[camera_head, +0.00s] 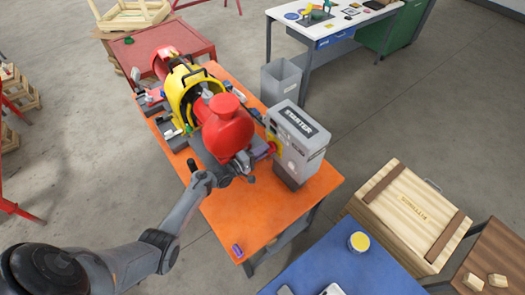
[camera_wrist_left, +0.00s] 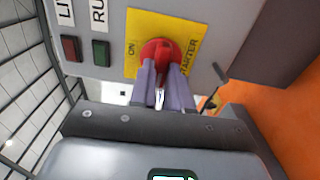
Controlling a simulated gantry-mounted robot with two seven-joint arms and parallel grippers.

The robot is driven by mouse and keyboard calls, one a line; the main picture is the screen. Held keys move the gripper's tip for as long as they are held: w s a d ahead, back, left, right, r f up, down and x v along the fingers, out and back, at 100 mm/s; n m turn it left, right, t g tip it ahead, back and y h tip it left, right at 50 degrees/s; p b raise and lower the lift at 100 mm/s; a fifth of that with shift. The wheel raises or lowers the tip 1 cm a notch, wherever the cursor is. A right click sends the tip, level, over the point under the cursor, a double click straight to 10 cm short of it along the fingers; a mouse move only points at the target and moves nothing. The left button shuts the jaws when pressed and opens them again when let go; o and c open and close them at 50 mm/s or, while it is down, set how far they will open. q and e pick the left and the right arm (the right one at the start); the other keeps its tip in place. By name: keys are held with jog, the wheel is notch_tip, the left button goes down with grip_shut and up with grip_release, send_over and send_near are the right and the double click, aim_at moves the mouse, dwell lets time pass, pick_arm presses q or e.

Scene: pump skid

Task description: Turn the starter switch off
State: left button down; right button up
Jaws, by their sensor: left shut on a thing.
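The starter (camera_head: 300,137) is a grey box on a stand at the right edge of the orange table. In the left wrist view its red rotary switch (camera_wrist_left: 160,48) sits on a yellow plate (camera_wrist_left: 133,28) with "ON" and "STARTER" lettering. My left gripper (camera_wrist_left: 164,76) has its two grey-purple fingers shut on the red switch knob. In the head view the left gripper (camera_head: 261,154) reaches the side of the box facing the pump. The fingers hide the knob's lower part, and I cannot tell its setting. My right gripper is not in view.
A red and yellow pump (camera_head: 228,130) stands close beside the left gripper. Red (camera_wrist_left: 71,48) and green (camera_wrist_left: 101,52) indicators sit beside the switch. The front of the orange table (camera_head: 245,215) is mostly clear. A blue table (camera_head: 385,275) and wooden crate (camera_head: 400,210) stand nearby.

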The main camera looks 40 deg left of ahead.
pick_arm(q)
jog(key=c, duration=1.1)
grip_release()
jog(key=v, duration=1)
jog(key=shift+s+a, duration=0.1)
jog(key=shift+s, duration=0.3)
